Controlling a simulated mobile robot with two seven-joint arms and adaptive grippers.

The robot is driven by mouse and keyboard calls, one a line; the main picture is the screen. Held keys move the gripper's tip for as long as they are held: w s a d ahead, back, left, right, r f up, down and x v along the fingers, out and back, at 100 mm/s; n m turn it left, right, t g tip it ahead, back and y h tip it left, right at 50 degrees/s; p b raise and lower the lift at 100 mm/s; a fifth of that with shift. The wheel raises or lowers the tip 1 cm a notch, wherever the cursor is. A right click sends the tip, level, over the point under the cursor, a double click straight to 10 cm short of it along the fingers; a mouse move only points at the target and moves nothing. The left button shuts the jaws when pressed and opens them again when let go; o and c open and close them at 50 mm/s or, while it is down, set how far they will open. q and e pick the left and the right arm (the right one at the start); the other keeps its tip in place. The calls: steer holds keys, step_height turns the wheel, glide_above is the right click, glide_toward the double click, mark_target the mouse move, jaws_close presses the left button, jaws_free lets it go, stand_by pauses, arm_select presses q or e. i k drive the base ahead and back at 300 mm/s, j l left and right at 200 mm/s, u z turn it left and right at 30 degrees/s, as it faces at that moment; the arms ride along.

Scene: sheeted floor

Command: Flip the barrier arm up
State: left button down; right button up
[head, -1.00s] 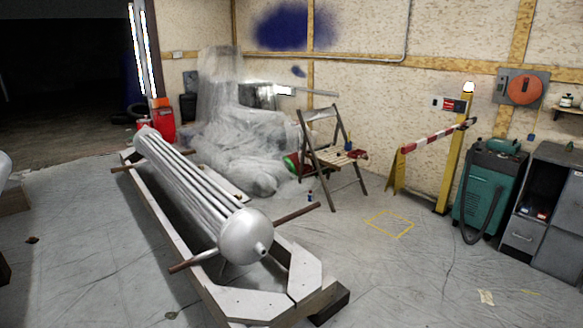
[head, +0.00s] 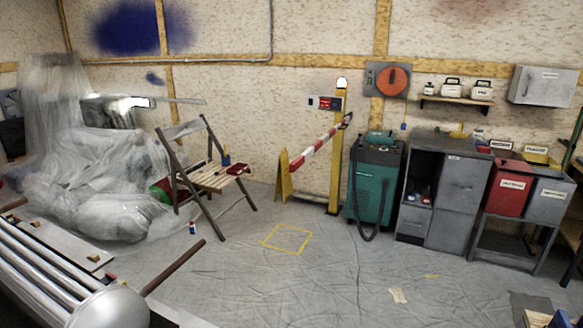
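The barrier arm (head: 319,147) is a red-and-white striped bar in the head view, right of centre by the back wall. It slopes from a low yellow stand (head: 285,178) at its left up to a yellow post (head: 337,150) with a white lamp on top. Its right end lies at the post. Neither of my grippers is in view.
A yellow square (head: 287,238) is marked on the floor before the barrier. A wooden chair (head: 207,178) stands to its left, a green machine (head: 375,182) and grey cabinets (head: 462,195) to its right. A metal cylinder (head: 110,306) lies at lower left. The middle floor is open.

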mark_target(301, 159)
steer(key=i+l+z, duration=0.1)
steer(key=i+z, duration=0.2)
steer(key=i, duration=0.45)
steer(key=i+z, duration=0.3)
steer(key=i, duration=0.45)
steer(key=i+u, duration=0.35)
steer(key=i, duration=1.2)
